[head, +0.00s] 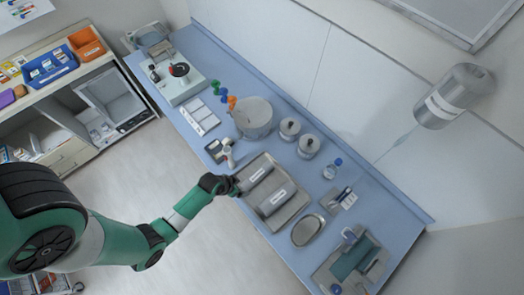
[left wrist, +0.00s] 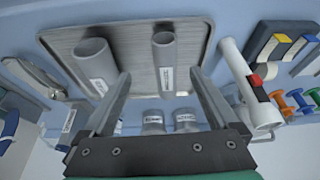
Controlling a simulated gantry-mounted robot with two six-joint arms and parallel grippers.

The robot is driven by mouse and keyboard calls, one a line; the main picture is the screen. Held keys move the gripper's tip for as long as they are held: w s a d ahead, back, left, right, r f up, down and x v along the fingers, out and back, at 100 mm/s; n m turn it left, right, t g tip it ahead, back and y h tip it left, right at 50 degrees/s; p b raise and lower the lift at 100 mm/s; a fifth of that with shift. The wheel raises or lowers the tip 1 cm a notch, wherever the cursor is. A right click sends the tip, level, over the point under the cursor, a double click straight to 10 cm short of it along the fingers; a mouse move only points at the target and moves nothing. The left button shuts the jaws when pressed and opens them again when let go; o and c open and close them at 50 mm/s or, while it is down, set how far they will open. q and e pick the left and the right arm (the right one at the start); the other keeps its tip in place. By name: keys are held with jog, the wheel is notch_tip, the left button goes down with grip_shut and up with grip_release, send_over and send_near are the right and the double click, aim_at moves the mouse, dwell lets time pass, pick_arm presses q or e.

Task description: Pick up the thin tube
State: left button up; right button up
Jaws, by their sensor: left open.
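The thin tube (head: 260,172) is a grey cylinder with a white label, lying on a metal tray (head: 292,216) on the blue counter. A thicker grey tube (head: 279,197) lies beside it. In the left wrist view the thin tube (left wrist: 163,65) shows between the fingers of my left gripper (left wrist: 160,78), with the thicker tube (left wrist: 95,66) to the left. My left gripper (head: 234,184) is open and empty at the tray's left edge, near the thin tube's end. I cannot tell whether it touches the tray. My right gripper is not in view.
A white handheld device (left wrist: 245,80) stands close to the tray. A large round metal container (head: 253,118), two lidded jars (head: 308,146) and a blue-capped bottle (head: 332,168) stand behind the tray. An oval metal dish (head: 307,231) lies to its right.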

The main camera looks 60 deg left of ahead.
aim_at(247, 184)
pick_arm(q)
jog(key=b+x, duration=0.6)
jog(key=shift+w+a+f, duration=0.15)
jog(key=shift+w+a, duration=0.05)
jog(key=shift+w, duration=0.15)
jog(key=x, duration=0.1)
jog(key=b+x, duration=0.1)
jog(key=x, duration=0.1)
jog(key=b+x, duration=0.1)
jog(key=x, duration=0.1)
jog(key=shift+s+a+f, duration=0.1)
jog(key=shift+s+a, duration=0.1)
jog(key=shift+a, duration=0.15)
grip_shut()
